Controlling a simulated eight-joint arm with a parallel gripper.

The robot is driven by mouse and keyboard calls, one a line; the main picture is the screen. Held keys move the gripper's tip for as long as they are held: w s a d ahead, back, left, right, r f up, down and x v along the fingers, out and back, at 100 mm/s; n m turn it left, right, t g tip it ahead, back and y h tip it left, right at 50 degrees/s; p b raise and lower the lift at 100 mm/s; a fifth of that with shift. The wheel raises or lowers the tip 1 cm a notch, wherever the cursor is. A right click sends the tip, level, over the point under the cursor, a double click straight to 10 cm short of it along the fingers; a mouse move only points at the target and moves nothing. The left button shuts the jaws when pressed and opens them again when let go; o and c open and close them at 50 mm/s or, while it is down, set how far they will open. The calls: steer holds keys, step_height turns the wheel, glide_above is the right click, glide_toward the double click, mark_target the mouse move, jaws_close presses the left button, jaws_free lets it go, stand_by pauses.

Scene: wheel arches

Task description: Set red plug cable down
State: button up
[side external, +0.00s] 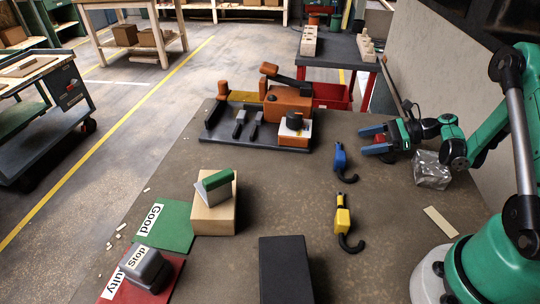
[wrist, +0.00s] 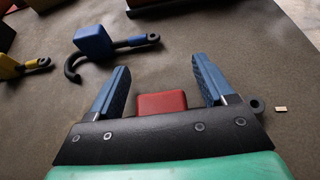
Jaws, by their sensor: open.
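The red plug cable (wrist: 162,104) sits between my two blue fingers, close to the palm, in the wrist view. A dark ring end shows just right of the right finger; the rest of the cable is hidden. My gripper (wrist: 160,68) is open, with gaps on both sides of the red block. I cannot tell whether the plug touches the table.
A blue plug cable (side external: 340,158) and a yellow plug cable (side external: 343,219) lie left of my gripper. A crumpled clear bag (side external: 431,170) lies close behind it. An orange tester on a dark tray (side external: 225,137) stands farther left. The table between is clear.

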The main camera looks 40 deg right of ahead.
mark_target(382, 138)
steer(key=v, duration=0.6)
steer(key=shift+s+d+r, duration=0.1)
steer(key=shift+s+d, duration=0.15)
steer(key=shift+w+a+r, duration=0.1)
steer(key=shift+w+r, duration=0.05)
steer(key=shift+r, duration=0.15)
steer(key=w+a+r+n+g, duration=0.1)
steer(key=w+a+r+n+h, duration=0.1)
steer(key=a+n, duration=0.1)
steer(key=w+a+r+n+g, duration=0.1)
steer(key=shift+w+a+r+n+g+h, duration=0.3)
steer(key=shift+w+a+r+n+h, duration=0.05)
steer(key=shift+a+r+n+h, duration=0.05)
steer(key=s+a+r+n+h, duration=0.2)
steer(key=a+r+n+h, duration=0.1)
steer(key=a+n, duration=0.5)
steer(key=s+a+r+n+h, duration=0.3)
steer(key=a+n, duration=0.4)
steer(key=n, duration=0.7)
steer(key=shift+a+r+h, duration=0.4)
steer(key=shift+r+h, duration=0.05)
steer(key=shift+h, duration=0.45)
